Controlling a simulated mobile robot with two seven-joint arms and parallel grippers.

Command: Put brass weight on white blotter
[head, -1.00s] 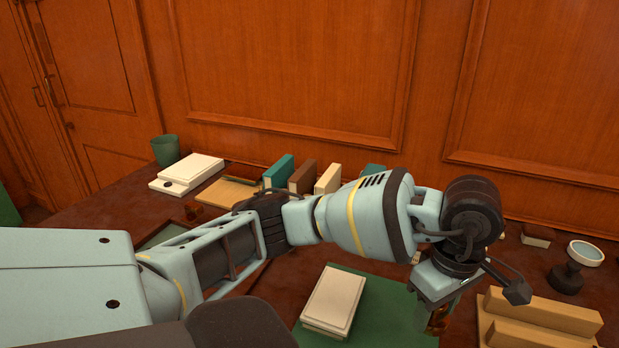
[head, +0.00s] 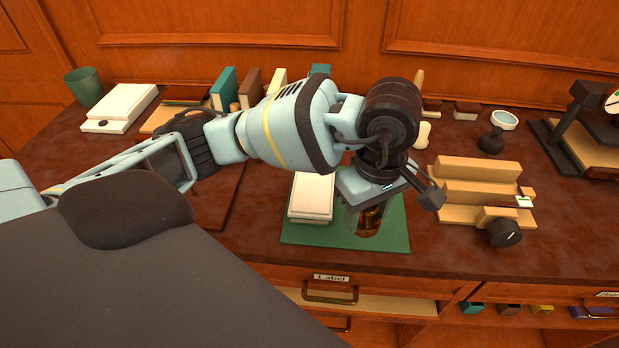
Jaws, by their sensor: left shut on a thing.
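My left gripper (head: 367,226) is shut on the brass weight (head: 370,220), a small dark golden piece between its fingers. It hangs over the right part of a green mat (head: 345,238); I cannot tell how high it is above the mat. A flat cream-white block (head: 312,192), which looks like the white blotter, lies on the mat just left of the gripper. My left wrist and forearm hide the ground behind it. My right gripper is not in view.
A wooden stepped rack (head: 478,170) with a black knob (head: 503,233) stands right of the mat. Several upright books (head: 250,88), a white box (head: 120,107) and a green cup (head: 84,85) stand at the back left. A drawer (head: 330,292) is below the desk's front edge.

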